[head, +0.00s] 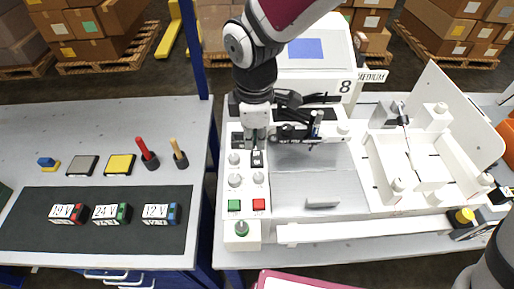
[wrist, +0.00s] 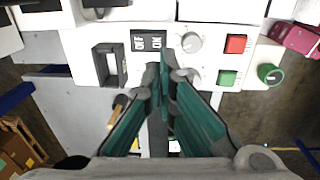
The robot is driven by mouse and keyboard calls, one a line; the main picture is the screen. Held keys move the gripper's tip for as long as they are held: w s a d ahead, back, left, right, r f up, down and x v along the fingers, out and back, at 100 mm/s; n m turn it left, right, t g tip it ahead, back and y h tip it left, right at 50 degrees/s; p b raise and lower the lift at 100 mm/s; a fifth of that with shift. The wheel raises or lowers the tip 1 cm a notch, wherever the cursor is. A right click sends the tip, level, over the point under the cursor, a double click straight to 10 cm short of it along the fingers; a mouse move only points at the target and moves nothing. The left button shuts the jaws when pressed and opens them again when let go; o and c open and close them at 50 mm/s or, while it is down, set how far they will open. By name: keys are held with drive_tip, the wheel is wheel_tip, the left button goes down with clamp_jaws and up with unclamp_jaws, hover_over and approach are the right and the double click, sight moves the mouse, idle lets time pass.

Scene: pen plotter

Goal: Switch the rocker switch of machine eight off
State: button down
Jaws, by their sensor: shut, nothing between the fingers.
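Machine eight (head: 284,215) is a white plotter with an "8" on its sign. Its black rocker switch (head: 257,160) sits on the left control panel. In the wrist view the rocker switch (wrist: 148,42) shows the words OFF and ON, with OFF on the left; which side is pressed I cannot tell. My gripper (head: 256,139) is over the panel, at the far side of the switch in the head view. In the wrist view my gripper (wrist: 160,74) has its green fingers together and empty, their tips just below the switch. Contact is unclear.
Near the switch are grey knobs (wrist: 190,42), a black-framed opening (wrist: 108,65), a red button (wrist: 235,43), a green button (wrist: 228,77) and a green knob (wrist: 270,73). A blue post (head: 205,130) stands left of the machine. A table (head: 90,115) with small items lies beyond it.

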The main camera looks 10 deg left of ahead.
wheel_tip(320, 180, up, 6)
drive_tip(key=shift+s+d+r, duration=0.15)
drive_tip(key=shift+s+r, duration=0.1)
drive_tip(key=shift+s, duration=0.05)
idle(0.3)
